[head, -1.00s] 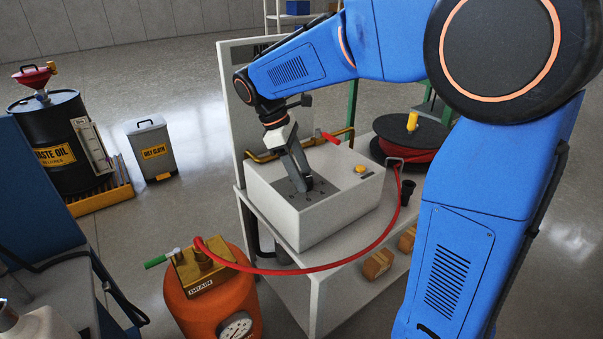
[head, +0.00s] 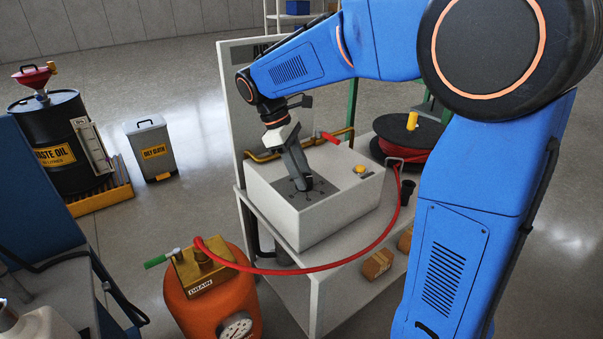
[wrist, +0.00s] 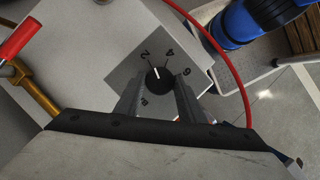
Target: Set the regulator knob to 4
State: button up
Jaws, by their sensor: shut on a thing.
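The regulator knob (wrist: 158,80) is round and black with a white pointer line. It sits on a grey dial plate (wrist: 122,72) with numbers around it. In the wrist view the pointer is directed up and slightly left, near the 2 mark (wrist: 146,55). The 4 mark (wrist: 170,52) is to the right of it, and the 6 (wrist: 187,71) is further round. My gripper (wrist: 160,86) is shut on the knob, one finger on each side.
The box stands on a white cart (head: 318,270). A yellow button (head: 361,169) and a red-handled lever (head: 328,138) are close to my gripper. A hose reel (head: 412,135) stands behind.

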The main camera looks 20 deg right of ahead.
jog(key=m+g+y, duration=0.1)
jog(key=m, duration=0.3)
jog(key=shift+w+d, duration=0.15)
jog(key=shift+d+m+g+y, duration=0.15)
jog(key=shift+m+y, duration=0.3)
jog(key=shift+m, duration=0.7)
jog(key=shift+a+m+g+y, duration=0.15)
jog(key=shift+m+y, duration=0.3)
jog(key=shift+m, duration=0.7)
jog(key=shift+d, duration=0.1)
jog(key=o, duration=1)
jog(key=shift+o, duration=0.2)
jog(key=v, duration=1.7)
jog(key=shift+w+r, duration=0.2)
jog(key=shift+w, duration=0.05)
jog(key=shift+s, duration=0.1)
